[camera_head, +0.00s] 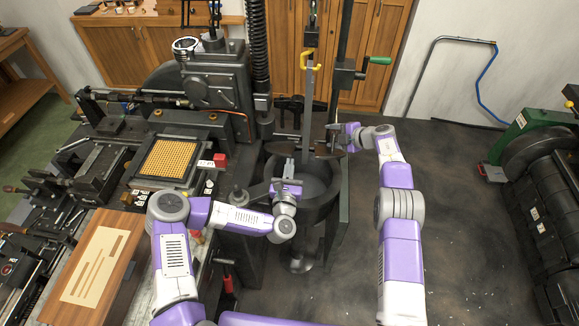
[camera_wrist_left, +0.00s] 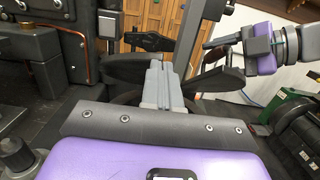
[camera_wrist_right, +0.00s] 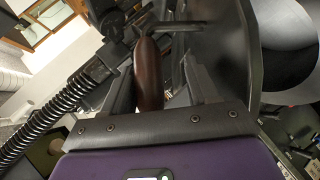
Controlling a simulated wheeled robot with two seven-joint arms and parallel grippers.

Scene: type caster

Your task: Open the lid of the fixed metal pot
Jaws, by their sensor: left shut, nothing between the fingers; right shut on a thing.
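The metal pot (camera_head: 322,196) is a dark round vessel at the middle of the head view, and its grey inside shows. A flat dark plate, which looks like the lid (camera_wrist_right: 222,55), stands beside the handle in the right wrist view. My right gripper (camera_wrist_right: 152,92) is shut on a brown wooden handle (camera_wrist_right: 148,65). In the head view my right gripper (camera_head: 340,137) is at the far right side of the pot. My left gripper (camera_head: 289,164) is shut and empty over the pot's left side; its closed fingers show in the left wrist view (camera_wrist_left: 158,78). My left arm hides part of the pot.
A machine with a grid of brass type (camera_head: 168,160) stands at the left. Floor at the right is open up to a green and black machine (camera_head: 540,170).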

